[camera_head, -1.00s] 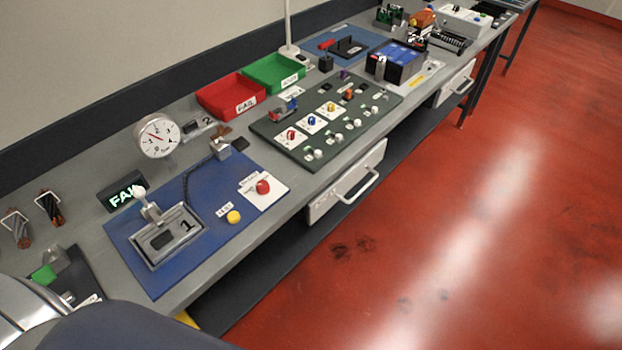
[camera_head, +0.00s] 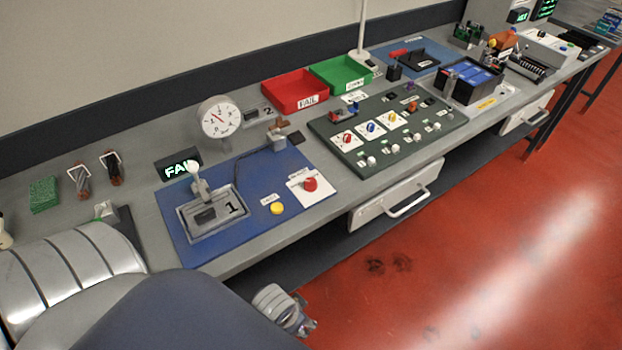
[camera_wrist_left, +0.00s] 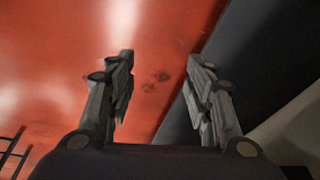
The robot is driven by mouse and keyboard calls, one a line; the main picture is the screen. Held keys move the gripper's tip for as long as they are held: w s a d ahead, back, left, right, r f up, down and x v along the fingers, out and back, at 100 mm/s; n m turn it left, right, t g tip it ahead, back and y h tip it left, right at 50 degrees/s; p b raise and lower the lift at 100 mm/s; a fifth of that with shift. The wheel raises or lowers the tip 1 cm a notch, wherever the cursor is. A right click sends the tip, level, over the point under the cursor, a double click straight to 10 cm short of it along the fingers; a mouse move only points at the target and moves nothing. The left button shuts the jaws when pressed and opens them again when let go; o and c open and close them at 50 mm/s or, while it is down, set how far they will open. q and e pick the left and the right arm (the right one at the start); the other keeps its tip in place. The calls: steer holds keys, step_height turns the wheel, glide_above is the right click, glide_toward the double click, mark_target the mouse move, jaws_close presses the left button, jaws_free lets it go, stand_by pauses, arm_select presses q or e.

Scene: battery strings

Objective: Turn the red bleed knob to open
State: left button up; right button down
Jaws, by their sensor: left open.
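The red bleed knob (camera_head: 310,184) sits on a white labelled plate (camera_head: 318,196) at the right front of the blue mat (camera_head: 262,168). My left gripper (camera_head: 288,312) is low in front of the bench edge, over the red floor, well below and apart from the knob. In the left wrist view its two fingers (camera_wrist_left: 160,95) are spread with nothing between them. My right gripper is not in view.
On the blue mat are a yellow button (camera_head: 277,208), a lever fixture (camera_head: 212,212) marked 1 and a small block with a cable. A pressure gauge (camera_head: 219,118) and a lit display (camera_head: 178,165) stand behind. A green panel (camera_head: 390,130) with knobs lies to the right. A drawer (camera_head: 395,198) hangs under the bench.

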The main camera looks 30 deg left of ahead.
arm_select(q)
steer(key=w+d+r+m+t+h, duration=0.15)
steer(key=w+r+t, duration=0.35)
steer(key=w+r, duration=0.6)
steer(key=w+d+r+m+t, duration=0.15)
steer(key=w+r+t, duration=0.4)
steer(key=r, duration=0.95)
steer(key=w+d+r+m+t, duration=0.15)
steer(key=w+r+t, duration=0.35)
steer(key=w+r, duration=0.55)
steer(key=d+r+m+t+h, duration=0.2)
steer(key=d+r+m+h, duration=0.35)
steer(key=r, duration=0.35)
steer(key=s+d+r+m+g+h, duration=0.2)
steer(key=s+d+m+g+h, duration=0.2)
steer(key=d+m+g+h, duration=0.95)
steer(key=m+g+y, duration=0.6)
steer(key=g+y, duration=0.1)
steer(key=y, duration=1.4)
glide_above(311, 181)
step_height(311, 181, down, 15)
step_height(311, 181, down, 10)
steer(key=shift+f+p, duration=0.1)
steer(key=shift+p, duration=1.05)
